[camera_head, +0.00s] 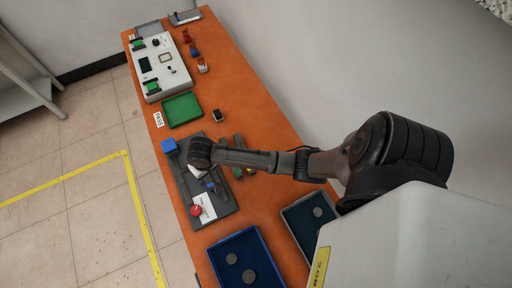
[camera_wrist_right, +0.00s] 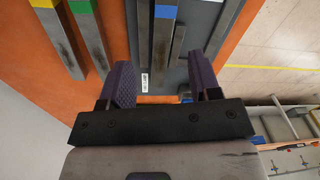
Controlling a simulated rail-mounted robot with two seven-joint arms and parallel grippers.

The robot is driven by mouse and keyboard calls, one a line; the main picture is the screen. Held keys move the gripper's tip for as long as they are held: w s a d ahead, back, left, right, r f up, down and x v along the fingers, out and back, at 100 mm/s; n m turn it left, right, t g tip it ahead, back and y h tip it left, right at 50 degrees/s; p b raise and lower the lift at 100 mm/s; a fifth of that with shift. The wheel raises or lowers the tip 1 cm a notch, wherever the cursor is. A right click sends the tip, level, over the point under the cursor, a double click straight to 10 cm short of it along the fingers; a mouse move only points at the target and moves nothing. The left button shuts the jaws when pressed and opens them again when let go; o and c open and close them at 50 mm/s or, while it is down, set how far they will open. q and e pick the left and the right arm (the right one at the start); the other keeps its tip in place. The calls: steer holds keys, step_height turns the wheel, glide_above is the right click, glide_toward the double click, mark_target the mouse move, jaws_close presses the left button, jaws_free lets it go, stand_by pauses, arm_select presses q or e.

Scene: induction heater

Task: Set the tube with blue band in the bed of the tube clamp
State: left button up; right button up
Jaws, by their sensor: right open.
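The tube with blue band (camera_wrist_right: 160,42) is a grey bar with its blue band at the top of the right wrist view. It lies over a grey board (camera_wrist_right: 208,14), beside other grey bars. My right gripper (camera_wrist_right: 163,75) is open, with one finger on each side of the tube's line; I see no contact. In the head view its arm reaches from the right over the dark grey board (camera_head: 222,208) and hides part of it. I cannot clearly make out the tube clamp's bed. My left gripper is not in view.
Tubes with yellow (camera_wrist_right: 55,25) and green (camera_wrist_right: 88,30) bands lie beside the board. A green tray (camera_head: 182,109), the heater (camera_head: 160,68) and blue trays (camera_head: 225,277) stand on the orange table.

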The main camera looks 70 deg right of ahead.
steer(key=s+a+r+n+t, duration=0.1)
steer(key=s+r+n, duration=0.1)
steer(key=s, duration=0.5)
steer(key=s+a+r+n+t, duration=0.1)
steer(key=s+a+r+n, duration=0.1)
steer(key=s, duration=0.5)
steer(key=s+a+r+n, duration=0.1)
steer(key=s+r+n, duration=0.2)
steer(key=s, duration=0.4)
steer(key=shift+a+n+t, duration=0.3)
steer(key=shift+a+t, duration=0.1)
